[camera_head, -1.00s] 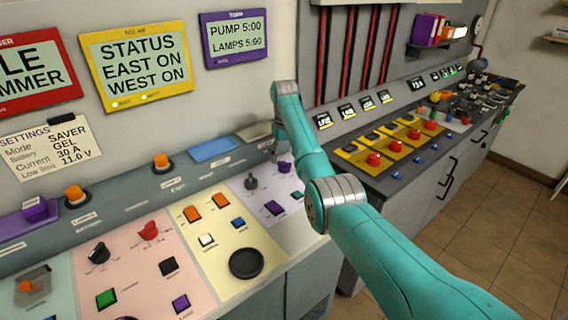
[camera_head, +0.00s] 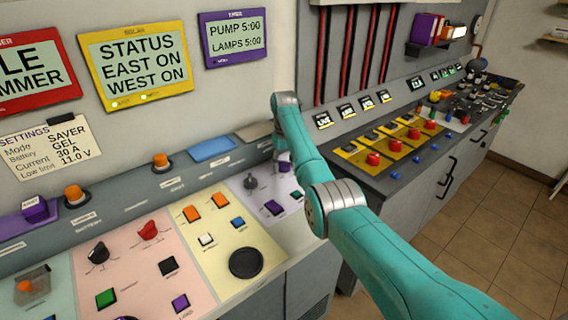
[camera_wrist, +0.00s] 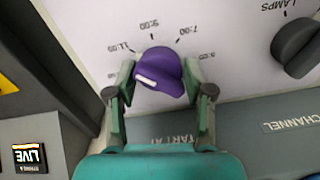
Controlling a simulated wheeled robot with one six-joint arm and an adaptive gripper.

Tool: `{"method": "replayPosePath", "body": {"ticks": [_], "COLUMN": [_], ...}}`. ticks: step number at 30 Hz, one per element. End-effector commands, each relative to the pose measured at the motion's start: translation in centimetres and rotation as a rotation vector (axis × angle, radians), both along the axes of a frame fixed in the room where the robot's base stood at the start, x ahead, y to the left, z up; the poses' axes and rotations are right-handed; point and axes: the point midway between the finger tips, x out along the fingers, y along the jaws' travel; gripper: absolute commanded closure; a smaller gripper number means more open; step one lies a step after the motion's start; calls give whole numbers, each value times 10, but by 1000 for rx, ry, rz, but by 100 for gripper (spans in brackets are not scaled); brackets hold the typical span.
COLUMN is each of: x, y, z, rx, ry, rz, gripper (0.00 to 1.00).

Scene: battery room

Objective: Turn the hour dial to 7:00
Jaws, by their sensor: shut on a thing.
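In the wrist view a purple hour dial (camera_wrist: 163,64) with a white mark on its lower left sits on a pale panel. Printed hours 11:00, 9:00, 7:00 and a partly legible one arc around its far side. The white mark faces left, away from the 7:00 label (camera_wrist: 188,30). My gripper (camera_wrist: 159,76) has its two fingers on either side of the dial, shut on it. In the head view my arm hides most of the dial and gripper. The timer screen (camera_head: 235,38) reads PUMP 5:00, LAMPS 5:00.
A dark channel knob (camera_wrist: 297,46) stands to the right of the dial in the wrist view; it also shows in the head view (camera_head: 251,181). A purple button (camera_head: 273,207) is nearby. A yellow-panelled console (camera_head: 385,150) stands on the right.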

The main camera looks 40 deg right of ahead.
Motion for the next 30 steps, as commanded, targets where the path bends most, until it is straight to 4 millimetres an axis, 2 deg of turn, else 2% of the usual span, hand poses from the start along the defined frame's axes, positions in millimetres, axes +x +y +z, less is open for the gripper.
{"method": "replayPosePath", "body": {"ticks": [11, 30], "x": [0, 0], "y": [0, 0], "z": [0, 0], "rx": [0, 0], "ry": [0, 0], "rz": [-117, -696], "gripper": [83, 83]}}
